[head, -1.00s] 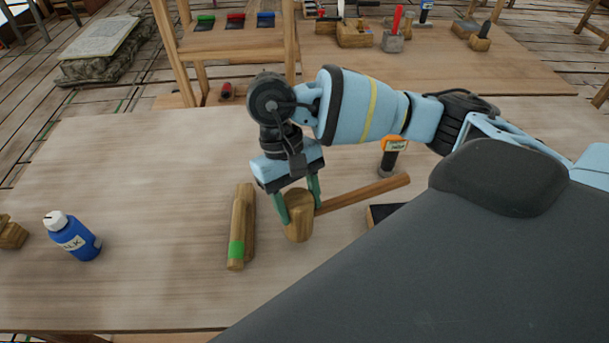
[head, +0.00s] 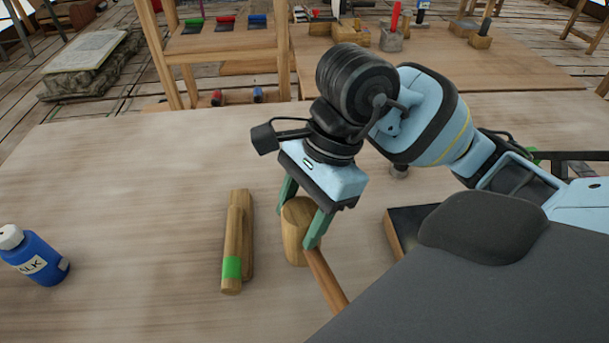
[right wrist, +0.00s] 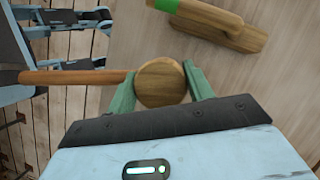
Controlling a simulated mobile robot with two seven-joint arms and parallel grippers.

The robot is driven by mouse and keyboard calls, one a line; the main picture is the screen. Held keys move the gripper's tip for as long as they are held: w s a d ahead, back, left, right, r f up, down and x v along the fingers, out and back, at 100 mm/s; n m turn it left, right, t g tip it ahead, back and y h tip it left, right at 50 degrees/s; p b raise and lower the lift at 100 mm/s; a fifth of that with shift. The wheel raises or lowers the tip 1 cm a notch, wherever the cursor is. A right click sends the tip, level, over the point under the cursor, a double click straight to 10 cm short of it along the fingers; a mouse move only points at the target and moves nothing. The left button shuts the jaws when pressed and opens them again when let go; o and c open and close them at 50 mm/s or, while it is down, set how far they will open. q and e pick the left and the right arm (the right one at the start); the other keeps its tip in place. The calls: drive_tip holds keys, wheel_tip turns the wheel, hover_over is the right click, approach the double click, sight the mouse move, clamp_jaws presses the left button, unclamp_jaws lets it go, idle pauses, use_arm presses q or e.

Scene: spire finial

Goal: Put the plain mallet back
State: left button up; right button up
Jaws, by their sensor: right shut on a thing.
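The plain mallet (head: 297,232) has a round wooden head and a brown handle with no coloured band. My right gripper (head: 302,222) is shut on its head, with one green finger on each side. In the head view the handle points down and right, its end hidden behind my own body. The right wrist view shows the mallet head (right wrist: 161,83) between the fingers, the handle pointing left. A wooden piece with a green band (head: 238,240) lies on the table just left of the held mallet, apart from it. My left gripper is not in view.
A blue bottle with a white cap (head: 36,257) stands at the left of the table (head: 130,190). A dark-topped wooden block (head: 394,234) lies right of the gripper, partly hidden. A wooden rack (head: 228,40) stands beyond the far edge. The table between bottle and green-banded piece is clear.

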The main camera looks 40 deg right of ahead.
drive_tip(key=m, duration=0.1)
drive_tip(key=m+t, duration=0.1)
drive_tip(key=m+b, duration=0.1)
drive_tip(key=shift+s+d+r+m, duration=0.1)
drive_tip(key=shift+s+r+m, duration=0.15)
drive_tip(key=shift+r+m, duration=0.05)
drive_tip(key=shift+w, duration=0.1)
drive_tip(key=w+d+f, duration=0.5)
drive_tip(key=w+d, duration=0.5)
drive_tip(key=w, duration=0.2)
drive_tip(key=shift+d, duration=0.15)
drive_tip(key=shift+f, duration=0.15)
drive_tip(key=o, duration=1.1)
drive_tip(key=v, duration=0.6)
drive_tip(key=p+v, duration=0.1)
drive_tip(key=v, duration=0.5)
drive_tip(key=shift+s, duration=0.25)
